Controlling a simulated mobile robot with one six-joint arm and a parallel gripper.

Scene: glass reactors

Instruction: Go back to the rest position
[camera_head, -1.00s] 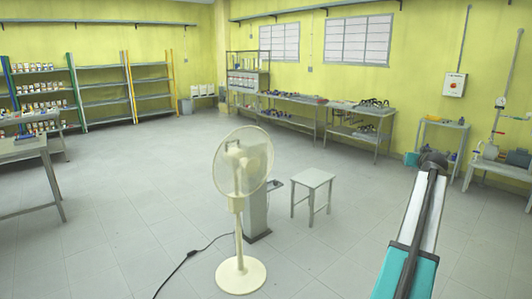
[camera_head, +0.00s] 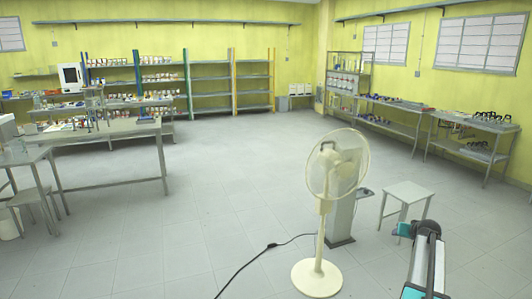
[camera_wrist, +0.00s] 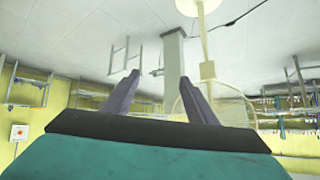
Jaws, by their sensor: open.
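My gripper (camera_wrist: 160,90) shows in the wrist view with its two dark fingers spread apart and nothing between them. The wrist view is upside down, with the floor at the top. My arm shows at the lower right in the head view; the fingers cannot be made out there. No object is held.
A cream standing fan (camera_head: 338,168) stands close ahead, its black cable (camera_head: 272,245) lying on the floor. Beside it are a grey pedestal (camera_head: 342,218) and a stool (camera_head: 408,193) near my arm. A workbench (camera_head: 110,131) stands left. Open floor (camera_head: 215,195) lies in the middle.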

